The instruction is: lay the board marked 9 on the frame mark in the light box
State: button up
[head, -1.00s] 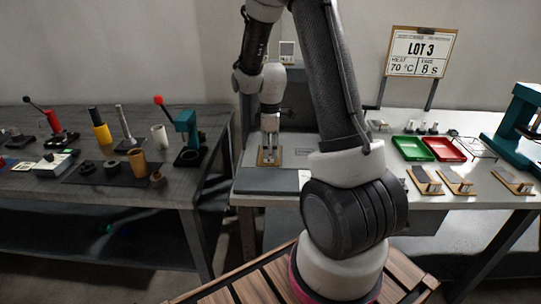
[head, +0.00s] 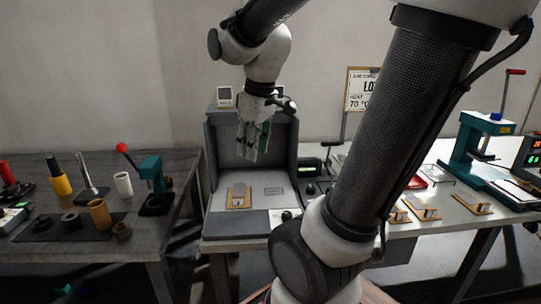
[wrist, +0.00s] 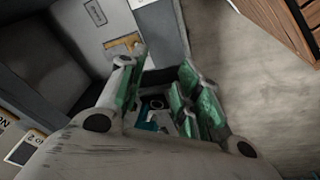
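A tan board with a pale upright piece (head: 239,197) lies on the floor of the grey light box (head: 222,145), towards the left. I cannot read a number on it. A thin outlined frame mark (head: 273,190) shows on the box floor to its right, apart from the board. My gripper (head: 253,158) is raised above the box floor, fingers down, with green pads. In the wrist view my gripper (wrist: 160,92) has its fingers apart and nothing between them. There the board (wrist: 124,42) is partly hidden behind a finger, and the frame mark (wrist: 95,12) is clear of it.
Several other tan boards (head: 473,204) lie on the right bench, near a red tray (head: 416,181). A teal press (head: 482,145) stands far right. A dark device (head: 310,170) stands beside the box. The left table (head: 75,260) holds tools and cups. My arm hides part of the bench.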

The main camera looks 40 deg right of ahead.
jog(key=s+a+r+m+t, duration=0.1)
jog(key=s+m, duration=0.3)
jog(key=s, duration=0.5)
jog(key=shift+a, duration=0.1)
dwell(1.8)
